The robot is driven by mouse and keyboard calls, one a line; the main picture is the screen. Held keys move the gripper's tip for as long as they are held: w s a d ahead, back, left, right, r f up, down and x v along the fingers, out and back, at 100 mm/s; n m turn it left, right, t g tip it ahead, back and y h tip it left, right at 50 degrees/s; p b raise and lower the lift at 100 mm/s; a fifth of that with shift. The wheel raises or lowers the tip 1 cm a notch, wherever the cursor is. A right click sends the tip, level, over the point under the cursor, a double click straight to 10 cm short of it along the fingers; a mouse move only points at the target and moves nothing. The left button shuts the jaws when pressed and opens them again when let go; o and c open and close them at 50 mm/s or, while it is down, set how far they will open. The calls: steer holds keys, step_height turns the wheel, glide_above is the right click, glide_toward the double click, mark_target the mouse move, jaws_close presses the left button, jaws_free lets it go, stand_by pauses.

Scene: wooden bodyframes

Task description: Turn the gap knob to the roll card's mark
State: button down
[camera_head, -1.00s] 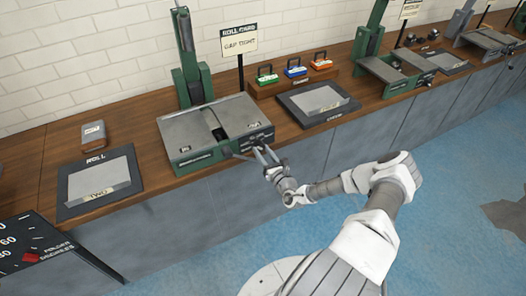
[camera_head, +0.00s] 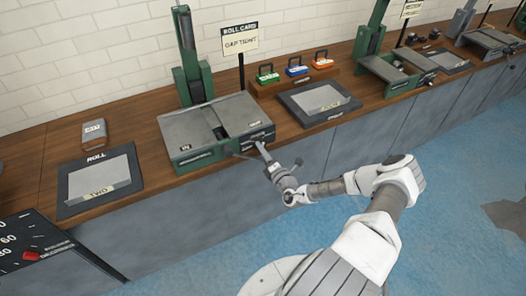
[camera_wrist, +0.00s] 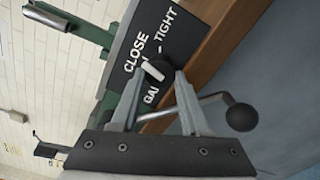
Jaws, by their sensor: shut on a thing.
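The roll card (camera_head: 240,42) stands on a post behind the green and grey machine (camera_head: 190,126) and reads GAP TIGHT. The gap knob (camera_wrist: 152,71) is dark with a white pointer bar, on the machine's dark front panel. CLOSE and TIGHT show around it, and a partly hidden GAP label is below. The pointer is slanted; I cannot tell exactly which mark it meets. My gripper (camera_wrist: 160,74) is shut on the knob, with one finger on each side. In the head view my gripper (camera_head: 262,147) is at the machine's right front and hides the knob.
A lever with a black ball (camera_wrist: 241,116) sticks out close beside my right finger. A tray marked ROLL (camera_head: 75,190) lies to the left, another dark tray (camera_head: 345,106) to the right. Three coloured blocks with handles (camera_head: 297,69) stand behind. Blue floor in front is clear.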

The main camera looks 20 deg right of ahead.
steer(key=m+b, duration=0.1)
steer(key=m, duration=0.8)
steer(key=shift+r, duration=0.2)
steer(key=shift+m, duration=0.4)
steer(key=shift+c, duration=2)
jaws_free()
steer(key=shift+s, duration=0.1)
